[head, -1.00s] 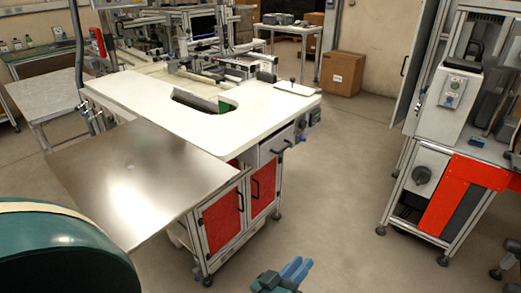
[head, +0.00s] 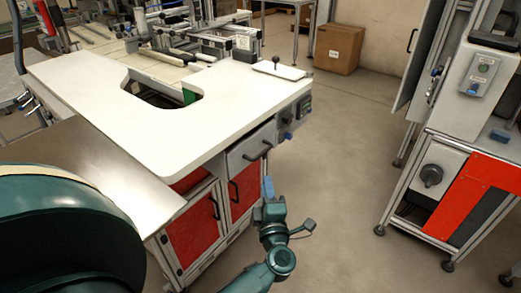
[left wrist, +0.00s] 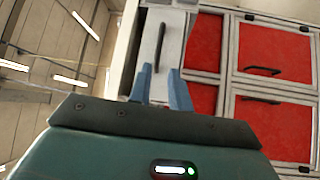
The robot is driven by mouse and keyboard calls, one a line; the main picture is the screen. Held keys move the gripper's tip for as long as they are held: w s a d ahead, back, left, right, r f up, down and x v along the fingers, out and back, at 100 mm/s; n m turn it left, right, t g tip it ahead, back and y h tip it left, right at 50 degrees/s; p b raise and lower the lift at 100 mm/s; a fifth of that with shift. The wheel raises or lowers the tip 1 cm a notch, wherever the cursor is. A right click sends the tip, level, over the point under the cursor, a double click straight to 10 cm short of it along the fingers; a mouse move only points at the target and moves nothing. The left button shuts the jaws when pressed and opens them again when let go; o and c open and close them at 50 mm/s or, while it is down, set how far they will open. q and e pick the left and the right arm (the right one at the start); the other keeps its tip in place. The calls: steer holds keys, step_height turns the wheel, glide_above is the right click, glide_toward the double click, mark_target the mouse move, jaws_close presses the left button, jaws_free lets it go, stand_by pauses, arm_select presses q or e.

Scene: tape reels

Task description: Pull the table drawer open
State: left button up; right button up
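The table (head: 125,95) has a white top with a cut-out. Under its right front corner sits a pale drawer (head: 236,158) with a dark bar handle (head: 256,154). The drawer looks shut. My left gripper (head: 268,187) has blue fingers and is in front of the drawer, just below the handle in the head view. In the left wrist view its two fingers (left wrist: 161,88) are apart with nothing between them. They point at the drawer front (left wrist: 171,40), and the dark handle (left wrist: 158,48) appears beyond the fingertips, apart from them. My right gripper is out of view.
Red cabinet doors (head: 192,230) with dark handles are below the drawer. A control box (head: 304,107) is fixed beside it under the tabletop. A metal sheet table (head: 70,165) adjoins at left. A machine with red panels (head: 470,205) stands at right, with clear floor between.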

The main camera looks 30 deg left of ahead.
mark_target(262, 152)
arm_select(q)
steer(key=x, duration=1.2)
steer(key=shift+w+a+r, duration=0.1)
steer(key=shift+w+r, duration=0.05)
jaws_close()
